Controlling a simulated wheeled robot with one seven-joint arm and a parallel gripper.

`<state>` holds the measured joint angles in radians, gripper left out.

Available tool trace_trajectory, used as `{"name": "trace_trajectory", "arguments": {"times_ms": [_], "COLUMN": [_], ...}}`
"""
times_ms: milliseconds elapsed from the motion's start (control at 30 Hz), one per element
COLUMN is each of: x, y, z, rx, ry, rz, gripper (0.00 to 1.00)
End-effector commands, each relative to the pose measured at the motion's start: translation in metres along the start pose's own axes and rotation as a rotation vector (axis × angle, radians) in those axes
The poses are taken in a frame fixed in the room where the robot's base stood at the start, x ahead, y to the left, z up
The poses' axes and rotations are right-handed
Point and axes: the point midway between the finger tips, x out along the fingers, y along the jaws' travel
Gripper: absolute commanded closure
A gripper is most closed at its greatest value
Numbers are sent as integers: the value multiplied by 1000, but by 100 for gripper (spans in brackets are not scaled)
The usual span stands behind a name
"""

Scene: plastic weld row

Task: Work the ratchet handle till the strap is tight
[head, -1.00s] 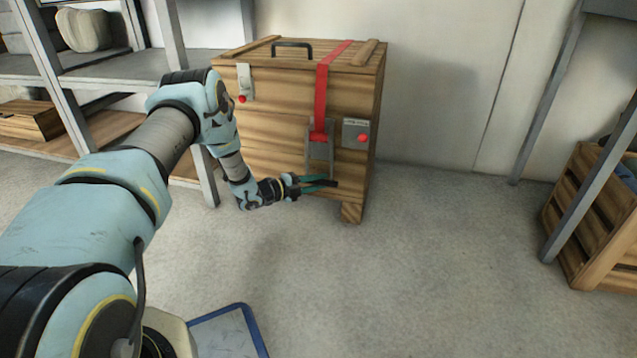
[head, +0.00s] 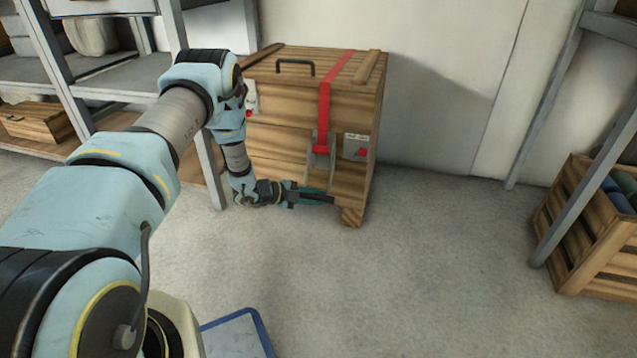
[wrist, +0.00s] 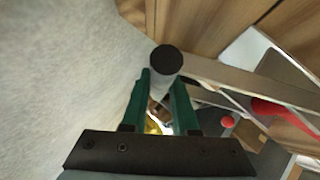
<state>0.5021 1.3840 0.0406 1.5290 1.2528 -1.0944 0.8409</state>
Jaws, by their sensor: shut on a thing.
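A wooden crate (head: 275,105) stands against the wall, with a red strap (head: 324,105) running over its lid and down its front. The strap enters a grey metal ratchet (head: 320,140) on the front face. My gripper (head: 318,197) is low at the crate's front, below the ratchet. In the wrist view, my gripper's green fingers (wrist: 160,98) are shut on the ratchet handle, at its round grip with a dark end cap (wrist: 166,60). The handle's metal side arm (wrist: 235,78) runs right toward the red strap (wrist: 285,112). In the head view the fingers largely hide the grip.
A plate with a red button (head: 362,152) is right of the ratchet. A black carry handle (head: 295,66) is on the lid. Shelving (head: 110,75) stands close on the left, and a slatted crate (head: 585,235) at the right. The floor (head: 430,260) between is clear.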

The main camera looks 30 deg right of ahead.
Motion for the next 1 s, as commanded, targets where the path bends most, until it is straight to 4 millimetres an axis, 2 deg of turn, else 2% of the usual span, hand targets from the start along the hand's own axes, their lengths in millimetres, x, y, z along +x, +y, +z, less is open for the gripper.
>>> {"name": "trace_trajectory", "arguments": {"times_ms": [33,100,567,1000], "x": [-10,-17,-57,-75], "y": [-7,-7,-20,-33], "z": [-9,-16,-55,-73], "rx": [-31,-78,-367,-366], "ry": [-1,-1,-2,0], "rz": [38,84,377,368], "gripper": [100,100,100,100]}}
